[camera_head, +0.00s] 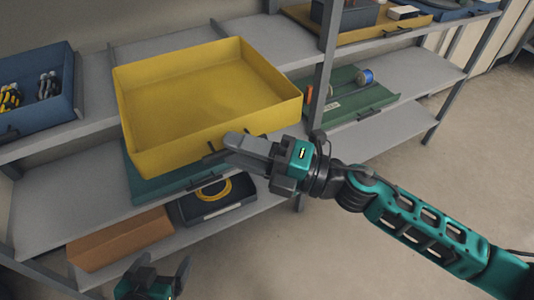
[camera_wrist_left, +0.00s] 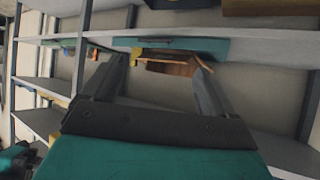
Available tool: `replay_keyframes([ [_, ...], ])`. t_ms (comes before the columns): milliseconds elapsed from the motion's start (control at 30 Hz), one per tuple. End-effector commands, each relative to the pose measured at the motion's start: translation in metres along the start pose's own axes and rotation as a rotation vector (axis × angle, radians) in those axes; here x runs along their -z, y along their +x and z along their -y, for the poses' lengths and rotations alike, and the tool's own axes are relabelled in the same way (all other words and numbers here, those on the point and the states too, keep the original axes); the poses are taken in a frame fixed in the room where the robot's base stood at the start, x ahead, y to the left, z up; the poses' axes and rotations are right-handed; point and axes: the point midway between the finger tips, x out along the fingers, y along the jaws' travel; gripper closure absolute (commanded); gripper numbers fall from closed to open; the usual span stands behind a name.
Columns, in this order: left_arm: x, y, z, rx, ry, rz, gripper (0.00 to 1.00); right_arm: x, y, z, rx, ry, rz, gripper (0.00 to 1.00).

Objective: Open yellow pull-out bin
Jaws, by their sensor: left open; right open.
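The yellow pull-out bin (camera_head: 196,92) sits on the upper shelf in the head view. It juts far out past the shelf's front edge and its inside looks empty. My right gripper (camera_head: 229,148) is open at the bin's front wall, by the dark handle, which its fingers partly cover. I cannot tell whether they touch the handle. My left gripper (camera_head: 162,266) is open and empty, low at the bottom of the head view, well below the yellow bin. Its two spread fingers also show in the left wrist view (camera_wrist_left: 158,78).
A blue bin (camera_head: 40,100) with tools stands left. Under the yellow bin are a teal bin (camera_head: 150,185), a black bin (camera_head: 215,198) with a yellow coil and an orange-brown box (camera_head: 120,238). A green tray (camera_head: 348,98) lies right. The floor (camera_head: 300,265) in front is clear.

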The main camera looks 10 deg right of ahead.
Motion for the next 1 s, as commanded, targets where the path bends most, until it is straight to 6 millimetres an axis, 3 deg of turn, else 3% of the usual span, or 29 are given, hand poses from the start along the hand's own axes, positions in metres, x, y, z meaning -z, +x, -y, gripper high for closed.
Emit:
replay_keyframes([
  [167, -0.002, 0.001, 0.0, -0.001, 0.0, 0.001, 0.13, 0.0, -0.007, 0.001, 0.001, 0.002, 0.001, 0.6],
  [700, -0.008, 0.009, -0.009, -0.022, -0.008, 0.003, 0.13, 0.001, -0.102, 0.002, 0.003, 0.003, 0.001, 0.6],
  [1000, -0.003, 0.011, -0.011, -0.028, -0.005, -0.005, 0.13, 0.0, -0.127, 0.001, 0.001, 0.0, 0.0, 0.6],
])
